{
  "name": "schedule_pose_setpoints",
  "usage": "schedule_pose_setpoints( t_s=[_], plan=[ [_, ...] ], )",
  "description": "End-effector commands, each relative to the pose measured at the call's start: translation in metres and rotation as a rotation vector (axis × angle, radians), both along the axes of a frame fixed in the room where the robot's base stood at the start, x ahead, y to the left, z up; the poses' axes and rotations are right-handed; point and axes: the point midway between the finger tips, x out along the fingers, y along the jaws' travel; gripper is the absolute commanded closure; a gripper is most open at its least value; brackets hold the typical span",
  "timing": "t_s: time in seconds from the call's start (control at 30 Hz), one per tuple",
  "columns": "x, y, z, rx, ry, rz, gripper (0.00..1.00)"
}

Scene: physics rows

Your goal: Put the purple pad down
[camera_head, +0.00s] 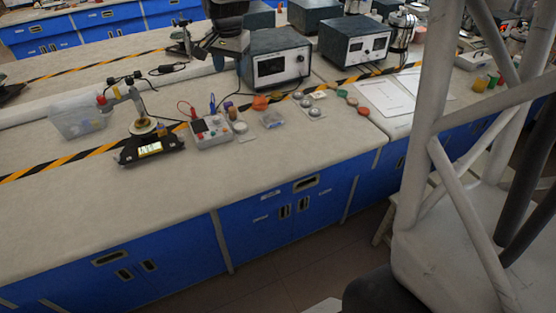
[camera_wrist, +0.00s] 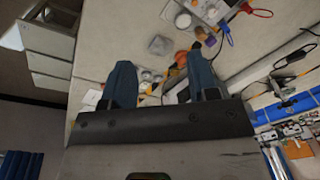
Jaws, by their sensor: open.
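My gripper (camera_wrist: 163,72) shows in the wrist view with its two blue-grey fingers spread apart over the bench. No pad is seen held between them. A small purple piece (camera_wrist: 210,41) lies on the bench just beyond the right finger, beside a small brown-orange one. A small purple piece also shows in the head view (camera_head: 228,105), right of the control box. It is too small to tell for sure whether it is the purple pad. The fingers hide part of the bench.
A control box (camera_head: 211,132) with cables, a small clear tray (camera_head: 271,119), an orange piece (camera_head: 260,102) and several small discs crowd the bench. Two power supplies (camera_head: 275,65) stand behind. The bench front (camera_head: 240,172) is clear.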

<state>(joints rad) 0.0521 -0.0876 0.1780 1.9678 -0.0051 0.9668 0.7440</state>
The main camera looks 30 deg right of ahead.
Motion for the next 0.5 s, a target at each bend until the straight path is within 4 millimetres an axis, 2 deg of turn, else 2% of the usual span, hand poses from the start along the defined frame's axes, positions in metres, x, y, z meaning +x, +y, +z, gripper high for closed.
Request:
schedule_pose_setpoints(
  t_s=[0.03,0.2,0.5],
  plan=[
    [-0.016,0.002,0.005,-0.003,-0.007,0.028,0.46],
    [-0.065,0.008,0.014,-0.018,-0.021,0.132,0.46],
    [-0.151,0.017,0.018,-0.046,-0.046,0.315,0.46]
  ],
)
